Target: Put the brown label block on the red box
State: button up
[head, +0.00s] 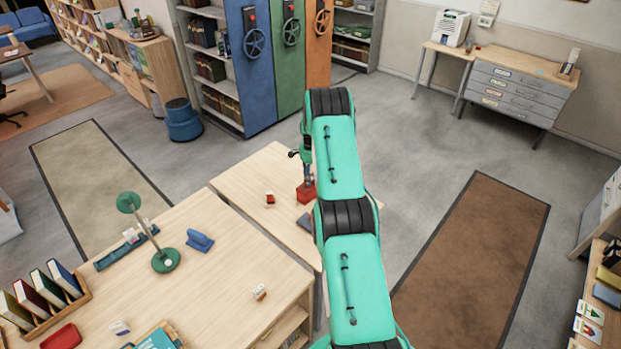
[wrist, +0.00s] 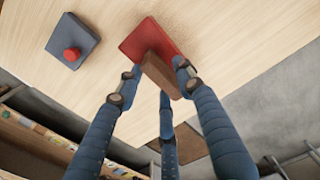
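The brown label block (wrist: 160,76) is a small brown bar between my fingertips in the wrist view. My gripper (wrist: 158,72) has its fingers close on both sides of the block and appears shut on it. The red box (wrist: 140,38) lies flat on the light wooden table, just beyond the block. The block's far end overlaps the box in the picture; I cannot tell whether they touch. In the head view my gripper (head: 308,179) is right over the red box (head: 305,194), and the block cannot be made out there.
A dark grey pad (wrist: 66,36) with a red knob (wrist: 72,54) lies beside the box. A larger desk (head: 215,275) with a green lamp (head: 166,260) adjoins the table.

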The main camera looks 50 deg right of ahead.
notch_tip(320, 180, up, 12)
jog(key=b, duration=0.1)
jog(key=shift+b, duration=0.4)
dwell(0.6)
